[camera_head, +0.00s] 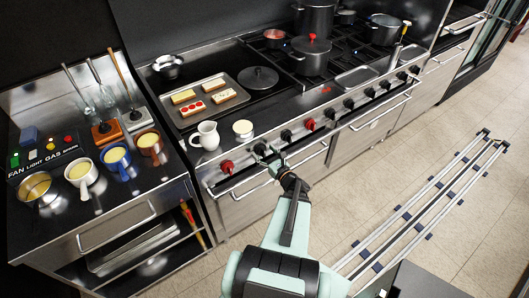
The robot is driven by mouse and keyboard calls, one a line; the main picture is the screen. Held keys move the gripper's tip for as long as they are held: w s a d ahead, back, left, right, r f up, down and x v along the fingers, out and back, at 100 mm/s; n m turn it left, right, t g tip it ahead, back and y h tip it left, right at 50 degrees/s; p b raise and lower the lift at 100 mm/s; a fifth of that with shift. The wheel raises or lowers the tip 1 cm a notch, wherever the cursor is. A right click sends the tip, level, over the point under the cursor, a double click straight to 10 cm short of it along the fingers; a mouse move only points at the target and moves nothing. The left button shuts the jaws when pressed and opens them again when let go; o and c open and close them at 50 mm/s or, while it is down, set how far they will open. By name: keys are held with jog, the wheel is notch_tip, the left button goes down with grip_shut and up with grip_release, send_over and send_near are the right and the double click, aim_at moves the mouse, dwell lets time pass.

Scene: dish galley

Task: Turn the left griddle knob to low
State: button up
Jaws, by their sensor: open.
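A row of knobs runs along the front panel of the range. At its left end is a red knob (227,166), in front of the griddle (210,128). A black knob (260,149) comes after it to the right, then another black knob (286,135) and a second red knob (310,125). My gripper (267,157) is open at the front panel, close to the first black knob and partly over it. I cannot tell whether the fingers touch it. The knob markings are too small to read.
A white jug (206,136) and a cup (243,128) stand on the front ledge above the knobs. A tray of toast (208,98) lies on the griddle. An oven handle (250,188) runs below the panel. The tiled floor (400,165) in front is open around the rail.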

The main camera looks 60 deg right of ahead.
jog(key=c, duration=1.2)
jog(key=b, duration=0.2)
jog(key=shift+a+f+n+b, duration=0.1)
jog(key=shift+f+n+b, duration=0.1)
jog(key=shift+n+b, duration=0.4)
jog(key=shift+b, duration=0.4)
jog(key=n+b, duration=0.2)
jog(key=b, duration=0.3)
jog(key=shift+f+b, duration=0.1)
jog(key=shift+b, duration=0.25)
jog(key=shift+r+n+b, duration=0.2)
jog(key=shift+n+b, duration=0.6)
jog(key=shift+n, duration=0.1)
jog(key=shift+w+r+n, duration=0.1)
jog(key=shift+n, duration=0.7)
